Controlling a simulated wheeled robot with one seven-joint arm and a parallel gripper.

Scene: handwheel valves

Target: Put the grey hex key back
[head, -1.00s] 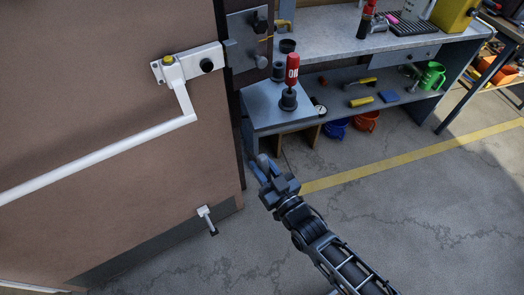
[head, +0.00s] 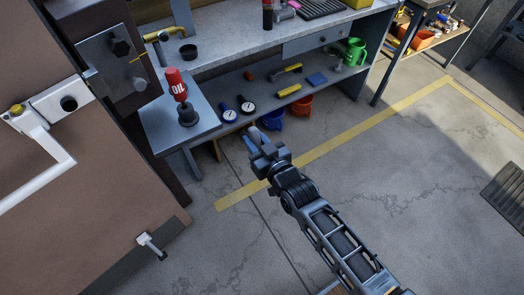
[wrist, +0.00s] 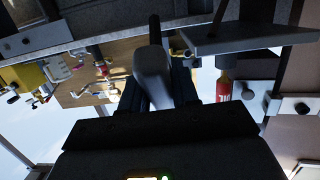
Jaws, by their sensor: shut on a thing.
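My gripper (head: 257,143) is in front of the lower shelf of the workbench, above the floor, in the head view. It is shut on a grey thing that looks like the grey hex key (wrist: 152,72). In the wrist view the key shows as a rounded grey grip between the fingers with a thin dark rod pointing away. In the head view the key is small and hard to tell from the fingers. I cannot make out a clear holder for it.
A red oil bottle (head: 176,85) stands in a dark cup on a low side table (head: 148,130). Gauges and yellow-handled tools lie on the shelf (head: 240,80). A brown door (head: 90,190) stands left.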

